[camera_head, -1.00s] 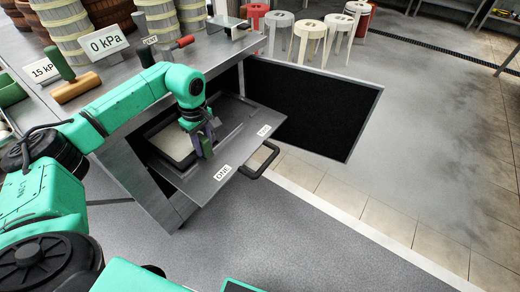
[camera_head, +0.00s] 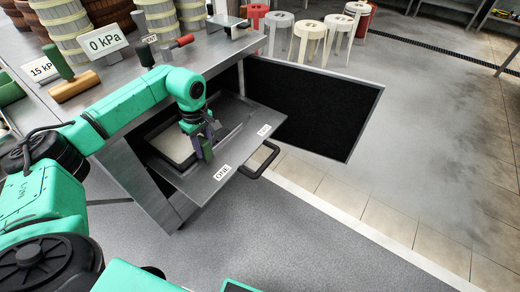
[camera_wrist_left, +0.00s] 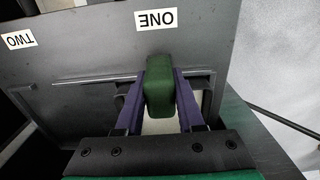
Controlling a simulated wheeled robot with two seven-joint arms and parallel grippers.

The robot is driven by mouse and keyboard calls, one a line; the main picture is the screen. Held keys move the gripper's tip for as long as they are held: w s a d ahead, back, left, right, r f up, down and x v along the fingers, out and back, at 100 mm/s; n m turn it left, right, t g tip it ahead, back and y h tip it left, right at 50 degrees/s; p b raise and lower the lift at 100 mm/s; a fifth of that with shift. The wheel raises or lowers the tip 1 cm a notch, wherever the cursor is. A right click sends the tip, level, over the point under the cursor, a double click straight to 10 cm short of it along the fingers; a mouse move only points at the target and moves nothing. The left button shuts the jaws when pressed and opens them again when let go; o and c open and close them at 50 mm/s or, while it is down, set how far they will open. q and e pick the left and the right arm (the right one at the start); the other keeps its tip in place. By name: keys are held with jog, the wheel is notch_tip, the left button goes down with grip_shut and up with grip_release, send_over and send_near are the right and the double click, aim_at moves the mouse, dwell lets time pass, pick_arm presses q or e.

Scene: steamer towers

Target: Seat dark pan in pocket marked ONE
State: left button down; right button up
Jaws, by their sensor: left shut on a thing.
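The dark pan (camera_head: 168,141) with a pale inside lies in the left half of the pulled-out drawer tray (camera_head: 238,162), behind the label ONE (camera_head: 222,172). My left gripper (camera_head: 205,145) is shut on the pan's green handle (camera_wrist_left: 160,86), with a purple finger on each side. The handle points toward the ONE label, which also shows in the wrist view (camera_wrist_left: 156,19). My arm and gripper hide part of the pan, so I cannot tell whether it is fully down in the pocket. My right gripper is not in view.
The pocket marked TWO (camera_head: 264,130) is to the right. The drawer's black handle (camera_head: 262,160) sticks out in front. An open door panel (camera_head: 315,105) stands at the right. Steamer towers (camera_head: 70,35), a 0 kPa sign (camera_head: 103,42) and tools are on the counter above.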

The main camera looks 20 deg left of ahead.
pick_arm(q)
jog(key=shift+f, duration=0.4)
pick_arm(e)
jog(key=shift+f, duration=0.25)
pick_arm(q)
jog(key=shift+c, duration=2.2)
grip_release()
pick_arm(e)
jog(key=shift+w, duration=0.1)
pick_arm(q)
jog(key=shift+r, duration=0.7)
notch_tip(320, 180, up, 13)
jog(key=p, duration=0.1)
jog(key=shift+d, duration=0.15)
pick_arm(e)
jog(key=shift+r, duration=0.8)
